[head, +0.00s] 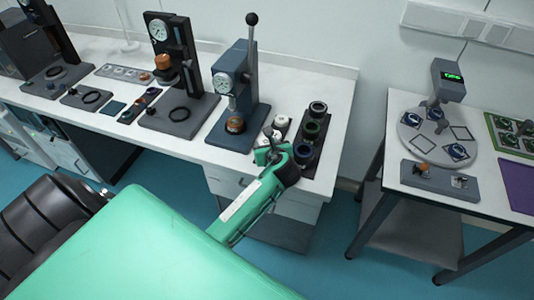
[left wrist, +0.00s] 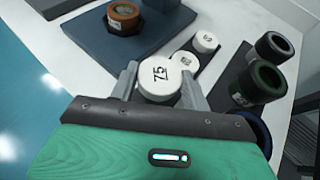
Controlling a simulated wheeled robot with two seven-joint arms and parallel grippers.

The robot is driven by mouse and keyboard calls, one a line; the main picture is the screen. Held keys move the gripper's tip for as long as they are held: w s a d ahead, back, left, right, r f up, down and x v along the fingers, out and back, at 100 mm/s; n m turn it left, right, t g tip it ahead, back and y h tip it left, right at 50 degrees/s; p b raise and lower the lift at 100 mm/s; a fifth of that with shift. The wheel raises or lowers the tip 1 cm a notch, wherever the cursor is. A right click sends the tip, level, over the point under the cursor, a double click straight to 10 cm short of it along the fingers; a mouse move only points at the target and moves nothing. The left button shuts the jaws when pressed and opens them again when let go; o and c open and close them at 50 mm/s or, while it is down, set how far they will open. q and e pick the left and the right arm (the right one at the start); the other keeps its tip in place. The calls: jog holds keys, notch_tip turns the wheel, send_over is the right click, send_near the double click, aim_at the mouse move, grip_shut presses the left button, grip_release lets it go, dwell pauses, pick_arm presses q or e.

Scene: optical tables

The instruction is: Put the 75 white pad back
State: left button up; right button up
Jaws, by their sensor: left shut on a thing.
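The white pad marked 75 (left wrist: 160,77) is between the fingers of my left gripper (left wrist: 161,90), which is shut on it. In the head view my left gripper (head: 268,150) is over the right end of the white bench, beside the pad rack. Two other white pads, one at the back (left wrist: 206,42) and one nearer (left wrist: 184,61), sit on a dark strip (left wrist: 209,60) just beyond the held pad. I cannot tell whether the held pad touches anything below. My right gripper does not show.
A dark holder with ring-shaped parts (head: 311,130) stands right of the pads. A blue press with a dial gauge (head: 238,100) stands to the left, with an orange-brown ring (left wrist: 125,17) on its base. A separate table (head: 395,150) with a round plate is further right, across a gap.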

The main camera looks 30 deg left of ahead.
pick_arm(q)
notch_tip(320, 180, down, 4)
jog(key=shift+f, duration=0.65)
jog(key=shift+f, duration=0.1)
jog(key=o, duration=1.1)
jog(key=shift+c, duration=0.2)
jog(key=b+v, duration=0.1)
jog(key=v, duration=1.1)
